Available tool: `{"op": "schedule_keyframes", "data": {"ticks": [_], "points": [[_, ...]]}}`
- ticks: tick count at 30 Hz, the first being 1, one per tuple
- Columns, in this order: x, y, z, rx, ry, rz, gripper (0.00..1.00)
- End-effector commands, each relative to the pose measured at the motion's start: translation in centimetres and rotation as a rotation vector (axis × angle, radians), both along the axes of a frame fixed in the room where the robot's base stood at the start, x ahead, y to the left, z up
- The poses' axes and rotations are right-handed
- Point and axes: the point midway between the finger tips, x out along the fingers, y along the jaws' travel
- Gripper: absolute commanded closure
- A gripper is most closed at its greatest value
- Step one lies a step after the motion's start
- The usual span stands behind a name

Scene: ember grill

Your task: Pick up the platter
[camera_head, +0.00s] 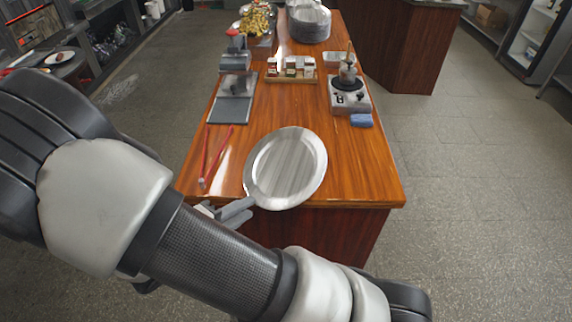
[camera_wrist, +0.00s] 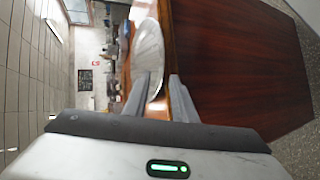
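The platter (camera_head: 287,167) is a shiny oval silver dish at the near end of the wooden table, its near rim reaching the table's front edge. My gripper (camera_head: 246,204) is at the platter's near-left rim, at the table's front edge. In the wrist view the platter (camera_wrist: 149,48) appears edge-on beyond the fingers. My gripper (camera_wrist: 160,77) shows there with its two fingers apart. The platter's near rim shows in the gap, close to the left finger. I cannot tell whether that finger touches it.
Floor is clear to the right.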

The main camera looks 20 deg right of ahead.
Motion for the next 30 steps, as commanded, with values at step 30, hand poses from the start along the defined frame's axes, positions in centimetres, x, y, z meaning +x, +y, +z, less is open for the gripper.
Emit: {"op": "schedule_keyframes", "data": {"ticks": [30], "points": [[2.9, -3.8, -1.8, -0.001, -0.002, 0.001, 1.0]]}}
